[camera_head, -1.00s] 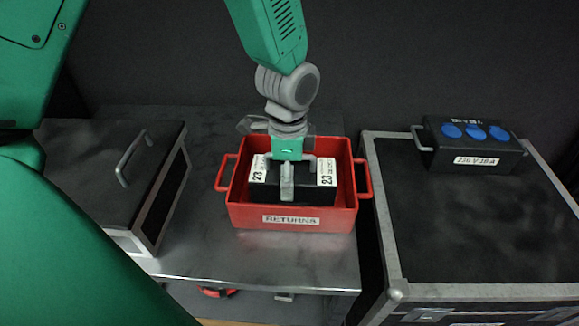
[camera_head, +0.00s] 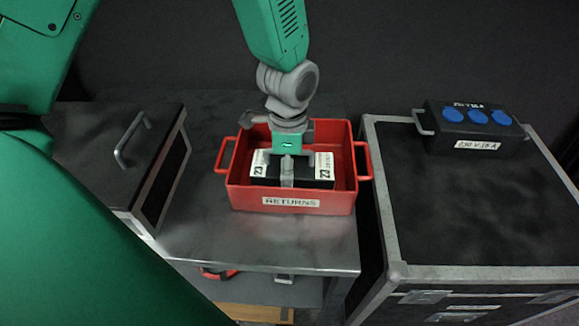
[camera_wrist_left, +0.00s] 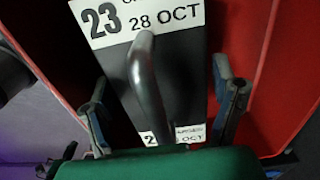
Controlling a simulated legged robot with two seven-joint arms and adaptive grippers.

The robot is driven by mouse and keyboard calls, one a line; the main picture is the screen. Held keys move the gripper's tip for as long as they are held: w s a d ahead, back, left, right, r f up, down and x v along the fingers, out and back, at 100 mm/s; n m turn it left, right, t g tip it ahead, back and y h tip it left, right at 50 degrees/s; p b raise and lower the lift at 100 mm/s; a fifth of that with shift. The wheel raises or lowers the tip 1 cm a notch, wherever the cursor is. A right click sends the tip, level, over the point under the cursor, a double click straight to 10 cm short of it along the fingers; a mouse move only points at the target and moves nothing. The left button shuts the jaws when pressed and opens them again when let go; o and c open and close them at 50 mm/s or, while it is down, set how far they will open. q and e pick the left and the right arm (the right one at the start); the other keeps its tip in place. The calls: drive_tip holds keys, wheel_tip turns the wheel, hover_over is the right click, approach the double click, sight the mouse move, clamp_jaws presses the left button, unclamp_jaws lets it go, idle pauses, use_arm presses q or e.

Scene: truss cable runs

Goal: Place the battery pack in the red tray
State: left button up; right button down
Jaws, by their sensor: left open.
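The battery pack (camera_head: 318,182) is a black box with white "23" labels and a grey bar handle. It sits inside the red tray (camera_head: 330,204), whose front label reads "RETURNS". My left gripper (camera_head: 287,172) is over the middle of the pack, pointing down. In the left wrist view, its two fingers (camera_wrist_left: 160,75) stand open on either side of the handle, with gaps between. The pack (camera_wrist_left: 185,65) lies below them and the tray's red wall (camera_wrist_left: 285,100) shows to the right. The pack's underside is hidden. My right gripper is not in view.
The tray stands on a grey metal table (camera_head: 290,243). A black case with a handle (camera_head: 110,150) is at left. A large black case (camera_head: 480,215) with grey edges is at right, bearing a box with blue sockets (camera_head: 470,125). The table front is clear.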

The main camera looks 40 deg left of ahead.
use_arm(q)
wheel_tip(320, 180, up, 12)
drive_tip(key=shift+f+p, duration=0.25)
drive_tip(key=shift+p, duration=0.65)
